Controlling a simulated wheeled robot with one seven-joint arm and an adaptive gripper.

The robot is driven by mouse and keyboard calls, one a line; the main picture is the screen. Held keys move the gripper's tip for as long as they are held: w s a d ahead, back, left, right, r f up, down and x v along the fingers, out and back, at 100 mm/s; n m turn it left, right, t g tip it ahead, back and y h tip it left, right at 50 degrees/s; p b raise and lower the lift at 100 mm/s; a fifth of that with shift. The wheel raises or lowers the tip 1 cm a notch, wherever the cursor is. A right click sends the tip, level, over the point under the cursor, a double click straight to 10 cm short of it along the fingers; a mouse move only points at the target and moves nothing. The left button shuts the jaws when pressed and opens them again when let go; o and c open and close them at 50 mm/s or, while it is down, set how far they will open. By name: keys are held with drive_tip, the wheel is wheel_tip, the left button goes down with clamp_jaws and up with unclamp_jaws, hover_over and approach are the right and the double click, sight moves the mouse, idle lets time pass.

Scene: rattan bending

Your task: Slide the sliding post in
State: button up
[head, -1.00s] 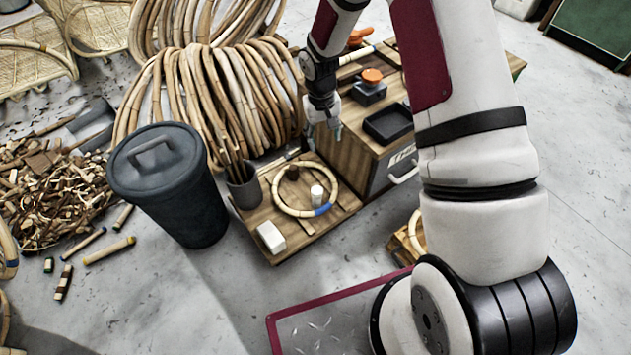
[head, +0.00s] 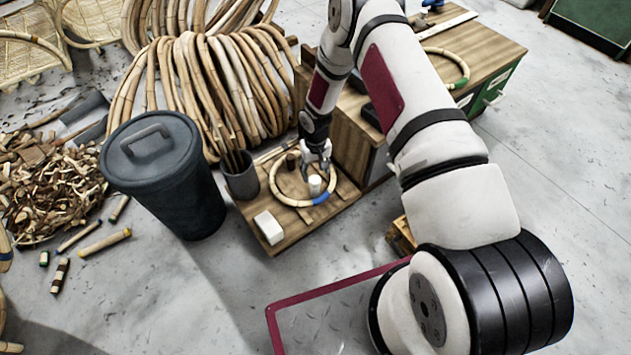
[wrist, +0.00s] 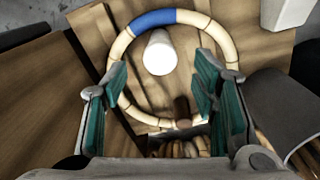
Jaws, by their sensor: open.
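A rattan ring (head: 276,190) with a blue band lies on the low wooden board (head: 272,235). A white cylindrical post (head: 315,185) stands inside the ring near the blue band; it also shows in the wrist view (wrist: 160,54). A brown post (head: 291,161) stands at the ring's opposite side, and in the wrist view (wrist: 183,108) it is near the ring's lower edge. I cannot tell from looks which post slides. My gripper (head: 318,163) is over the ring, open and empty. In the wrist view its green-padded fingers (wrist: 163,75) are spread, with the white post ahead between them.
A white block (head: 268,227) sits on the board's front corner. A dark cup of sticks (head: 240,178) stands at the board's left edge. A wooden cabinet (head: 353,140) rises close on the right. A lidded bin (head: 165,175) and coiled rattan (head: 215,90) stand to the left and behind.

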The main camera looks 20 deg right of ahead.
sight(315, 180)
wheel_tip(315, 180, down, 5)
drive_tip(key=shift+b, duration=0.8)
clamp_jaws()
